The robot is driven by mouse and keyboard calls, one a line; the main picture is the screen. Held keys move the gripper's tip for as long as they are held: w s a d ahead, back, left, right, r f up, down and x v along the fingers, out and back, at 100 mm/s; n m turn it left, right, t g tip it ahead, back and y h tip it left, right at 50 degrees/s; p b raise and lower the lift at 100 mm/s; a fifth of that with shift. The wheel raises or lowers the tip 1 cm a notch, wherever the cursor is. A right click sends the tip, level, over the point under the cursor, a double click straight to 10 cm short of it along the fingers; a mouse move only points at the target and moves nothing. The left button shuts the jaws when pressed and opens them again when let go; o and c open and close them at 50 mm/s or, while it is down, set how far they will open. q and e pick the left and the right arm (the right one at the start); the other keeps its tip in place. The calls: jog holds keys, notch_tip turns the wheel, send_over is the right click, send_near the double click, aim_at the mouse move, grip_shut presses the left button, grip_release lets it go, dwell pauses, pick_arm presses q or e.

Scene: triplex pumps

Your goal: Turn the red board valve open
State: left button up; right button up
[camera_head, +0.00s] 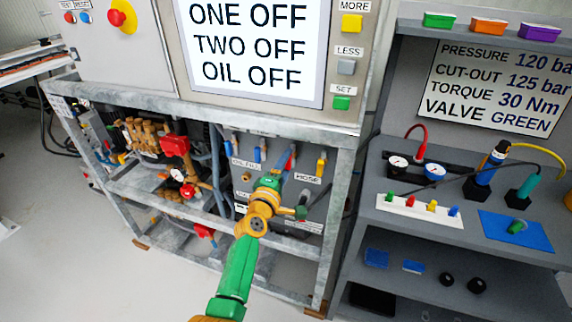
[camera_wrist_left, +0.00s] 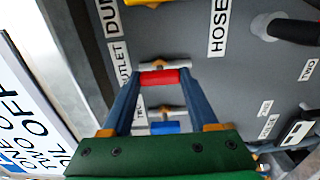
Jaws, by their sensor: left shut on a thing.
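A blue-handled valve (camera_wrist_left: 165,127) shows between the fingers, nearer the green palm. My right gripper is not in view.
A yellow valve handle (camera_head: 321,167) sits right of the red one, and a blue one (camera_head: 257,155) sits left. A grey metal frame post (camera_head: 335,210) stands close right of my gripper. A grey workbench (camera_head: 470,178) with tools stands farther right.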

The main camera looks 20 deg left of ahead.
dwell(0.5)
pick_arm(q)
jog(key=o, duration=1.4)
jog(key=s+p, duration=0.1)
jog(key=s, duration=0.6)
jog(key=shift+a, duration=0.15)
